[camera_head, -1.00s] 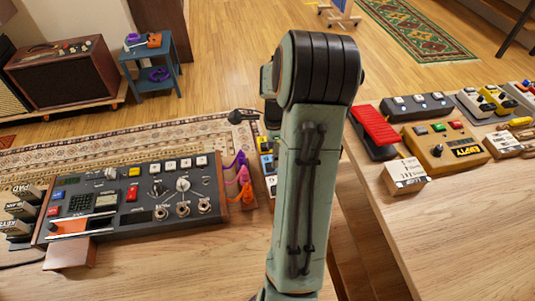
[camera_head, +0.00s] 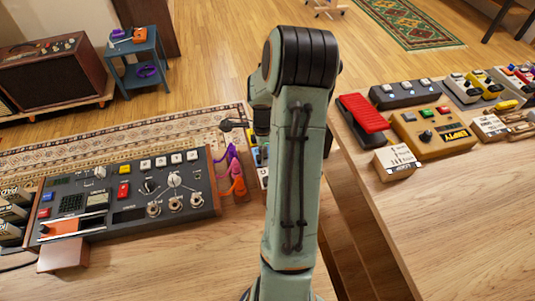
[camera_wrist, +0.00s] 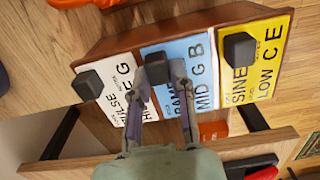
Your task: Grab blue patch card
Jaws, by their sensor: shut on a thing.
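My gripper (camera_wrist: 163,72) is shut on this card at the knob, with one finger on each side. A white card (camera_wrist: 121,84) is to its left and a yellow card (camera_wrist: 262,58) to its right, each with its own black knob. A brown wooden holder (camera_wrist: 140,38) runs along the cards' edge. In the head view my arm hides the gripper and most of the cards.
A dark console (camera_head: 120,192) with knobs stands to the left, with purple, pink and orange cables (camera_head: 236,178) at its right end. A red pedal (camera_head: 364,112) and an orange pedal (camera_head: 435,134) are on the right-hand table. Bare wood lies in front of the console.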

